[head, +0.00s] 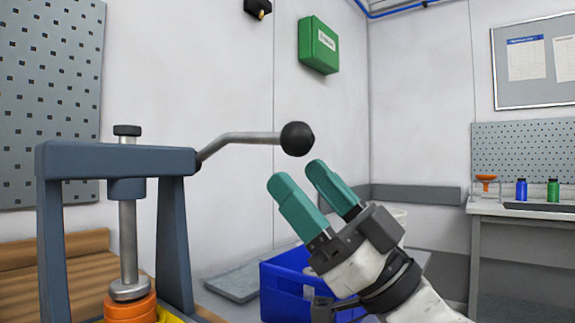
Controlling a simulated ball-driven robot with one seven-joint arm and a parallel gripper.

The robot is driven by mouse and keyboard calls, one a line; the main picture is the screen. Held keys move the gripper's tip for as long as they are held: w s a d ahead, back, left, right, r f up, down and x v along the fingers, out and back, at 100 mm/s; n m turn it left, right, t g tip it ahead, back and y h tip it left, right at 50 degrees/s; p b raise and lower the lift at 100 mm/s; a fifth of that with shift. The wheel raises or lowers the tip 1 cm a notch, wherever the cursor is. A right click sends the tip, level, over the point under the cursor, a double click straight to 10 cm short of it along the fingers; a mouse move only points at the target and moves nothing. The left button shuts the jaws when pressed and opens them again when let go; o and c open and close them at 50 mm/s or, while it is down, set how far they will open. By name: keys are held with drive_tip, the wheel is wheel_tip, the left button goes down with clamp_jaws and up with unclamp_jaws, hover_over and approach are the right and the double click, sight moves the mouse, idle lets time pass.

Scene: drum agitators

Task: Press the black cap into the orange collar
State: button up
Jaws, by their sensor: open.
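A blue-grey press frame (115,157) stands at the left, with a steel ram (128,240) ending in a round metal foot (130,289). The orange collar (130,308) is directly under the foot, cut by the bottom edge; I cannot tell if they touch. I cannot make out the black cap. A bent lever (240,138) runs right from the press to a black ball knob (297,139). My gripper (297,175) has teal fingers, open and empty, pointing up and left just below the knob in the picture.
A blue bin (285,290) stands behind my gripper, beside a grey flat tray (238,280). A bench (525,209) at the right holds an orange funnel-like item (486,181), a blue bottle (521,190) and a green bottle (553,191). A green box (319,45) hangs on the wall.

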drive_tip(key=v, duration=0.5)
drive_tip(key=shift+s+d+f+b, duration=0.15)
drive_tip(key=shift+d+f+b, duration=0.05)
drive_tip(key=shift+f+b, duration=0.15)
drive_tip(key=shift+c, duration=0.5)
